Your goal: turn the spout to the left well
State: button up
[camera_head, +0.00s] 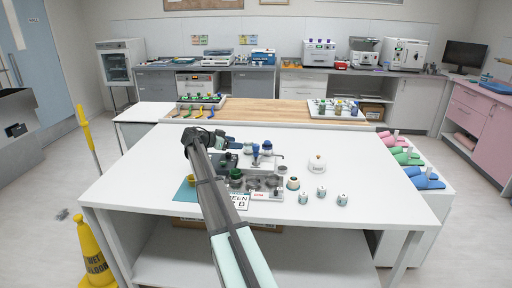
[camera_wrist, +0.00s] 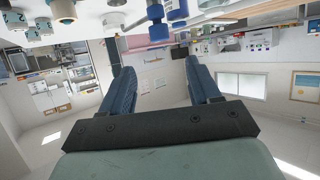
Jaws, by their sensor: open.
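A small grey unit (camera_head: 264,194) with round wells in its top stands on the white table. A pale upright part with a short arm, which looks like the spout (camera_head: 265,162), rises at its back; I cannot tell which well it faces. Two blue-topped parts (camera_head: 267,147) stand behind it and also show at the top of the wrist view (camera_wrist: 177,10). My gripper (camera_head: 232,144) is left of these parts, apart from them. In the wrist view my gripper (camera_wrist: 161,76) has its two blue fingers spread, with nothing between them.
A teal mat (camera_head: 183,191) and a lettered card (camera_head: 238,201) lie near the unit. A white round pot (camera_head: 317,163) and small labelled jars (camera_head: 321,191) stand to its right. My arm hides part of the table.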

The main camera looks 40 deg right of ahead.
aim_at(255, 145)
jog(key=x, duration=1.3)
jog(key=shift+d, duration=0.1)
jog(key=shift+c, duration=0.3)
grip_shut()
